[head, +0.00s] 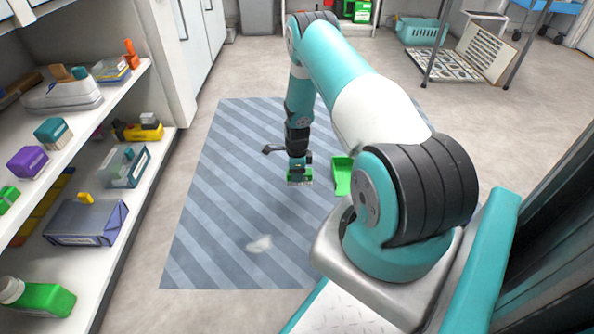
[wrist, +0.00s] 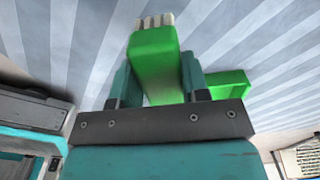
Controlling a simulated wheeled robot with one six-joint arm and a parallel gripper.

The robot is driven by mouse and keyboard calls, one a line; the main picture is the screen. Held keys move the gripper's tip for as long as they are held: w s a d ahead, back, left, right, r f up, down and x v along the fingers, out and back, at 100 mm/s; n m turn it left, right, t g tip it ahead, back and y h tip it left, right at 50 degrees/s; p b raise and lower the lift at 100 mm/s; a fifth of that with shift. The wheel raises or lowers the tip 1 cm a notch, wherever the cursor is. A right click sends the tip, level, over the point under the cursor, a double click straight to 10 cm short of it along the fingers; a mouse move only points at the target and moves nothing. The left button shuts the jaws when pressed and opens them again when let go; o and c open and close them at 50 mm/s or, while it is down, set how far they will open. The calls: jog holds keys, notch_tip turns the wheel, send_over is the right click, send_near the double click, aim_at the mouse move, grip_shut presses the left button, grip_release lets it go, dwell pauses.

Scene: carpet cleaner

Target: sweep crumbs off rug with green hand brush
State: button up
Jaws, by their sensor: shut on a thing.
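My gripper (head: 299,168) is shut on the green hand brush (head: 300,179) above the middle of the striped blue-grey rug (head: 205,215). In the wrist view the brush (wrist: 155,55) sits between the two fingers, with its pale bristles (wrist: 155,20) at the far end. I cannot tell whether the bristles touch the rug. A small whitish patch, which looks like the crumbs (head: 259,244), lies on the rug nearer to me and left of the brush. My arm hides part of the rug's right side.
A green dustpan (head: 342,178) lies on the rug right of the brush. An open shelf (head: 100,215) with bottles and boxes stands along the left. A teal basket (head: 420,31) and a rack (head: 466,60) stand at the back right. The rug's near left is otherwise clear.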

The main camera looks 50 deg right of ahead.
jog(key=shift+f+b, duration=2.45)
jog(key=shift+f, duration=1.35)
jog(key=shift+f, duration=0.25)
jog(key=o, duration=1.2)
jog(key=shift+r, duration=0.1)
notch_tip(320, 180, up, 17)
jog(key=p, duration=0.9)
jog(key=shift+f, duration=0.2)
jog(key=shift+r+p, duration=0.3)
jog(key=shift+r, duration=0.05)
